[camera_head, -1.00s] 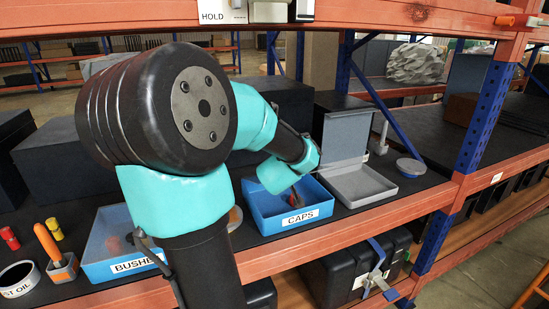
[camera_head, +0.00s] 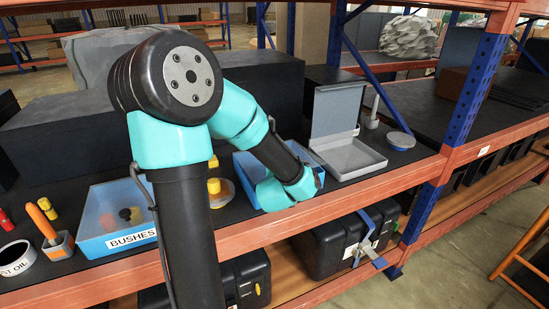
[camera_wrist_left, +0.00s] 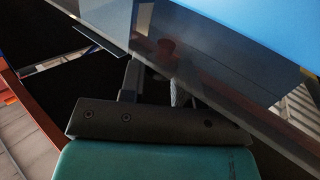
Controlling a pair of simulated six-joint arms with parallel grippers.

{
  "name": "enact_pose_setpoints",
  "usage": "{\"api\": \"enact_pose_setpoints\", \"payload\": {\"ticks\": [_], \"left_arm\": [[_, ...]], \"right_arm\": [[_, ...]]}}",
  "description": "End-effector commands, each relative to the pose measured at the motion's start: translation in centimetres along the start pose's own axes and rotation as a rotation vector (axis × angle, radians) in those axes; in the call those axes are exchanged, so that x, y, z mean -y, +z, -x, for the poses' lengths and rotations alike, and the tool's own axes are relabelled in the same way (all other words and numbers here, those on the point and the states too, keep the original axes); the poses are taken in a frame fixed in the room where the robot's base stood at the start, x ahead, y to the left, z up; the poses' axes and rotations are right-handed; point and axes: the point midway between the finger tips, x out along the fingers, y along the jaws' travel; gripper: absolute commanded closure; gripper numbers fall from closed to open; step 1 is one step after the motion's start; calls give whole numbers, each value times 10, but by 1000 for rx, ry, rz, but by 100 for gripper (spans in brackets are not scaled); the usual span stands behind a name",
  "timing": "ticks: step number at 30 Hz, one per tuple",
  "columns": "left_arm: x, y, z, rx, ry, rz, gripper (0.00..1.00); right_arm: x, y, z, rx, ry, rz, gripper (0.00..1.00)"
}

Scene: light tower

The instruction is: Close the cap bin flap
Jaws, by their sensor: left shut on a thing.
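The blue cap bin (camera_head: 242,170) stands on the shelf in the head view, its front and label hidden behind my left wrist. My left gripper (camera_wrist_left: 152,78) is at the bin's front. In the left wrist view its fingers meet the edge of a dark, see-through panel, which looks like the cap bin flap (camera_wrist_left: 215,75). The gripper is shut on it, though the contact is partly dark. Bright blue (camera_wrist_left: 285,20) shows beyond the panel. The flap cannot be made out in the head view. My right gripper is not in view.
A grey open-lidded box (camera_head: 350,158) stands just right of the cap bin. The blue bushes bin (camera_head: 93,235) is to the left, with yellow pieces (camera_head: 214,186) between. A black case (camera_head: 335,240) is on the shelf below. The orange shelf edge (camera_head: 385,178) runs along the front.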

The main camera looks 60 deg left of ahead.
Motion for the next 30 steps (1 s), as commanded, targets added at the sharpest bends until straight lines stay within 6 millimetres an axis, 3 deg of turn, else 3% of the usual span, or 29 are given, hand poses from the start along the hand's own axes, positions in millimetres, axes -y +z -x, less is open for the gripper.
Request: {"api": "enact_pose_setpoints", "payload": {"ticks": [15,16,24,30], "left_arm": [[-7,2,0,-17,8,-8,100],[-7,2,1,-17,8,-8,69],[-8,2,0,-15,10,-8,44],[-8,3,0,-14,11,-8,44]], "right_arm": [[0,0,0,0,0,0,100],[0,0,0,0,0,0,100],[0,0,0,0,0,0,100],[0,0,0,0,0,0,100]]}}
